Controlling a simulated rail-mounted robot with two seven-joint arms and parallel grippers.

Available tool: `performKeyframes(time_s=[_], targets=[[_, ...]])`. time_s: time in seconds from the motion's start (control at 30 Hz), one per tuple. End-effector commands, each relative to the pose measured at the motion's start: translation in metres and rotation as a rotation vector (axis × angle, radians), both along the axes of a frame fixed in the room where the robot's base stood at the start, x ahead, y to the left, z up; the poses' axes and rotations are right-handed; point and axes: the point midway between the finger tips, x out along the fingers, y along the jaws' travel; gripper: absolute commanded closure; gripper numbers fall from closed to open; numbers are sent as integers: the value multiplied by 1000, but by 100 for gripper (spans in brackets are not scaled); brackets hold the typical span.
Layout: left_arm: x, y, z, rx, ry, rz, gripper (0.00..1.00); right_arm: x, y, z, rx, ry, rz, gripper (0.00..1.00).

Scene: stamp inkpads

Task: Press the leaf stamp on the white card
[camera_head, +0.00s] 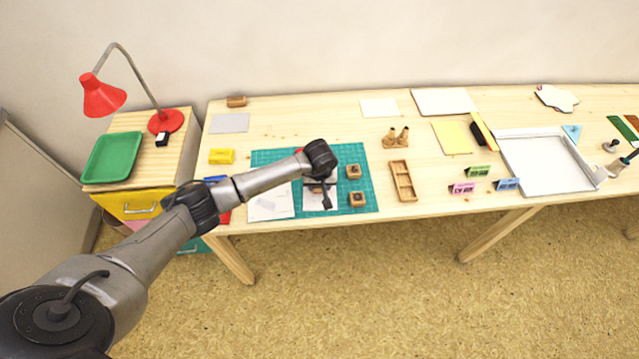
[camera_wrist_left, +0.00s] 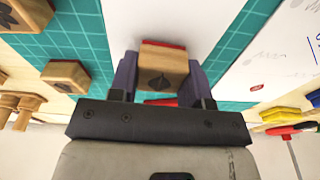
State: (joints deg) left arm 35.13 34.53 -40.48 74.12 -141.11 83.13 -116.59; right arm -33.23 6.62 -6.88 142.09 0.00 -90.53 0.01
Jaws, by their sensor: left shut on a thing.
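My left gripper (camera_head: 325,204) is above the green cutting mat (camera_head: 264,157), over the white card (camera_head: 315,201). In the left wrist view it is shut on a wooden stamp (camera_wrist_left: 165,70) with a dark leaf mark on its side and a red edge at its far end. The white card (camera_wrist_left: 170,18) lies beyond the stamp in that view. I cannot tell whether the stamp touches the card. Two other wooden stamps, one upper (camera_head: 353,171) and one lower (camera_head: 357,199), stand on the mat to the right. My right gripper is not in view.
A white sheet with a drawing (camera_head: 272,204) lies left of the card. A yellow box (camera_head: 221,156) sits left of the mat. A red lamp (camera_head: 103,97) stands at left.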

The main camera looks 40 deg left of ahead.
Motion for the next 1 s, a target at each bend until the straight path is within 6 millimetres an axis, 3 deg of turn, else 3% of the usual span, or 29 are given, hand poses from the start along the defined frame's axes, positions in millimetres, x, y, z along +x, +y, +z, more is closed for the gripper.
performKeyframes(time_s=[0.37,1.0], targets=[[1,0,5,0,-1,0,73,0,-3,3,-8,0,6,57],[0,0,52,1,-1,-1,73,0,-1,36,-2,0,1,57]])
